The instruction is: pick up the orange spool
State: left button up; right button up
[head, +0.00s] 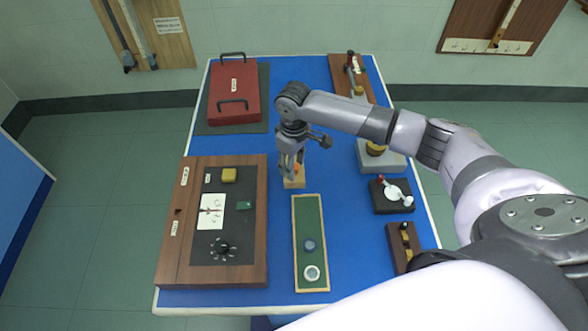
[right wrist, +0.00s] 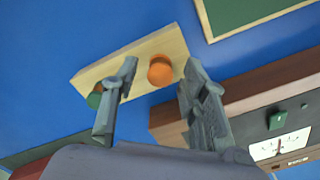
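The orange spool (right wrist: 160,70) stands on a pale wooden tray (right wrist: 138,62), beside a green spool (right wrist: 95,98) that is partly hidden by a finger. My right gripper (right wrist: 160,78) is open, with its two fingers on either side of the orange spool in the right wrist view and nothing held. In the head view the right gripper (head: 291,170) points down over the small wooden tray (head: 294,184) and largely hides it; a bit of orange shows by the fingers. My left gripper is not in view.
A wooden console with a dial panel (head: 222,268) stands to the left of the gripper. A green board (head: 310,225) with two round pieces lies in front. A red case (head: 235,92) is at the back left. Small devices, including a black box with a lever (head: 390,205), line the right edge.

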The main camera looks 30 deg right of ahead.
grip_shut()
dwell(0.4)
